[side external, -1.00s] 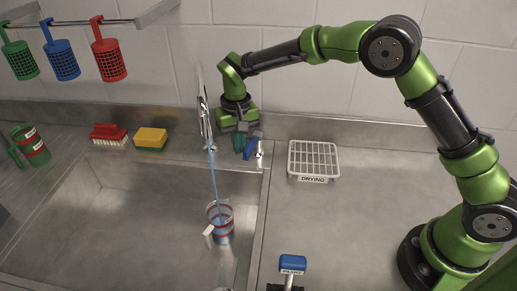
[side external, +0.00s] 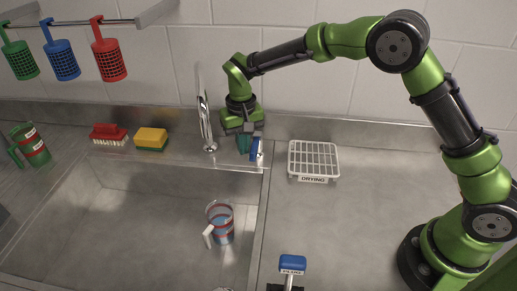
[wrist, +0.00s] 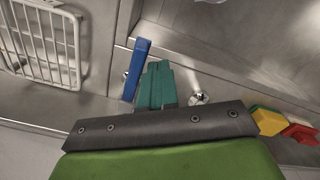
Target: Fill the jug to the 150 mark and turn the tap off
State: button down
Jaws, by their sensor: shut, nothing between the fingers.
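The clear jug (side external: 220,223) with red bands and a white handle stands upright in the sink, holding bluish water. Its marks are too small to read, so I cannot tell the exact level. The chrome tap (side external: 206,125) stands behind the sink, and no water runs from its spout. Its blue lever (side external: 254,149) is just right of my gripper (side external: 243,146). In the wrist view, the blue lever (wrist: 137,68) lies beside my teal fingers (wrist: 154,84); I cannot tell whether they touch. The fingers are shut together with nothing between them.
A white drying rack (side external: 314,159) stands right of the lever. A yellow sponge (side external: 151,139) and a red brush (side external: 108,133) sit behind the sink. A green jug (side external: 31,146) is at far left. A blue-topped object (side external: 292,264) is at the front. The right counter is mostly clear.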

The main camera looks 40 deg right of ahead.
notch_tip(320, 180, up, 7)
jog(key=w, duration=0.1)
jog(key=shift+a, duration=0.35)
dwell(0.7)
jog(key=shift+w, duration=0.1)
jog(key=s+d+r+t, duration=0.2)
jog(key=s+d+r, duration=0.1)
jog(key=s, duration=0.5)
jog(key=s+d+r+t+y, duration=0.1)
jog(key=s+d+r+t, duration=0.1)
jog(key=s+d, duration=0.3)
jog(key=s+d+r+m+t+y, duration=0.1)
jog(key=s+d+r+t, duration=0.2)
jog(key=s, duration=1)
notch_tip(320, 180, up, 2)
jog(key=shift+s+d+r, duration=0.1)
jog(key=shift+s+d, duration=0.05)
jog(key=shift+d, duration=0.7)
